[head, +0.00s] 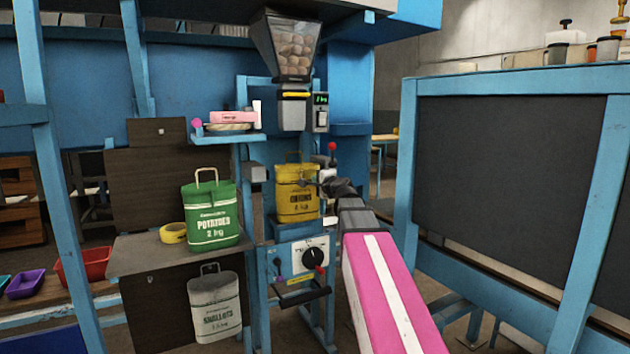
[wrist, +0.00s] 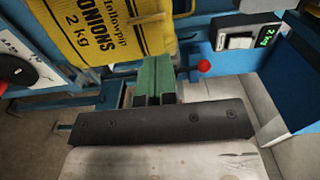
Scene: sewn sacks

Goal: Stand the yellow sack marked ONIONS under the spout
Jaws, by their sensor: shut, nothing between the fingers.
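The yellow sack marked ONIONS 2 kg (head: 297,203) stands upright under the spout (head: 292,112) of the potato-filled hopper (head: 291,48), within the blue stand. In the wrist view the yellow sack (wrist: 95,38) shows large at the upper left, its lettering toward the camera. My gripper (head: 325,183) is at the sack's right side in the head view, partly covering its edge. In the wrist view its green fingers (wrist: 154,78) are together and empty, close to the sack. I cannot tell whether they touch it.
A green POTATOES sack (head: 211,216) and a yellow tape roll (head: 173,233) sit on the left shelf (head: 150,255). A grey SHALLOTS sack (head: 215,308) is below. A dial box (head: 303,258) is under the onions sack. A red-knobbed lever (head: 332,147) rises near my gripper.

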